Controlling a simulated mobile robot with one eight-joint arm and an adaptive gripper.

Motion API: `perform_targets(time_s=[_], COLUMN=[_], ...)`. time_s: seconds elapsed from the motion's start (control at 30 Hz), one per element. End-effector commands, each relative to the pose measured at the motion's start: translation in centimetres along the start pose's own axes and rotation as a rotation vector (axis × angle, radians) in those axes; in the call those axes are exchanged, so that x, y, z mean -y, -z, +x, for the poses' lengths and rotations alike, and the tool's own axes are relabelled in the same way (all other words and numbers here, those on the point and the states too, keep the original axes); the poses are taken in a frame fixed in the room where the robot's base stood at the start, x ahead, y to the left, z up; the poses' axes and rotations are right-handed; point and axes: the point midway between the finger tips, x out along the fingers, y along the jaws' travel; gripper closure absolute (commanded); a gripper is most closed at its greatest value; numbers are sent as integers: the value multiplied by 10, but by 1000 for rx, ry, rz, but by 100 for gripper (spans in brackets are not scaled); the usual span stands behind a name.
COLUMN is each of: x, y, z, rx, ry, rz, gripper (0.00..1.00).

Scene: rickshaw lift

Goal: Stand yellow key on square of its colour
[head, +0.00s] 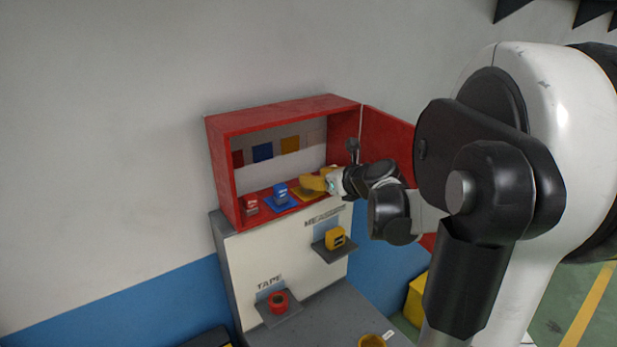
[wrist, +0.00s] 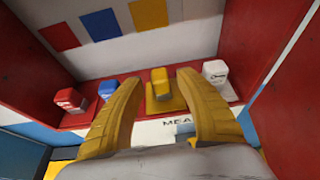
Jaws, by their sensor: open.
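The yellow key (wrist: 160,78) stands upright on the yellow square (wrist: 176,104) inside the red cabinet. My gripper (wrist: 160,77) is open, with one yellow finger on each side of the key in the wrist view. I cannot tell whether either finger touches it. In the head view my gripper (head: 314,183) reaches into the cabinet from the right, and its fingers hide the key. Part of the yellow square (head: 303,195) shows below them.
A blue key (wrist: 107,89) and a red key (wrist: 68,97) stand left of the yellow one; a white key (wrist: 215,70) stands right. The cabinet's walls (head: 225,175) and open door (head: 392,137) bound the space. Shelves below hold a yellow tape measure (head: 335,238) and red tape (head: 278,302).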

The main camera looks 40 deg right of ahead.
Motion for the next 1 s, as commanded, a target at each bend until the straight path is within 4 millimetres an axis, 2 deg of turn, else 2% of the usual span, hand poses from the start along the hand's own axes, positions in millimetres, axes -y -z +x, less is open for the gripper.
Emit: perform_targets(time_s=[0.1, 0.3, 0.43, 0.53, 0.6, 0.67, 0.77, 0.87, 0.9, 1.0], x=[1, 1, 0, -1, -8, -25, -73, -135, -158, -207], y=[0, 0, 0, 0, 1, 3, 14, 33, 43, 68], z=[-30, -67, -79, -82, -81, -80, -79, -86, -92, -112], rx=[0, 0, 1, 0, -11, -33, -93, -151, -165, -171], ry=[3, 3, 2, -1, -10, -33, -105, -223, -278, -421], rz=[1, 0, 1, -3, -44, -133, -425, -860, -1054, -1539], gripper=[58, 58, 58, 58, 58, 58, 58, 58, 58, 58])
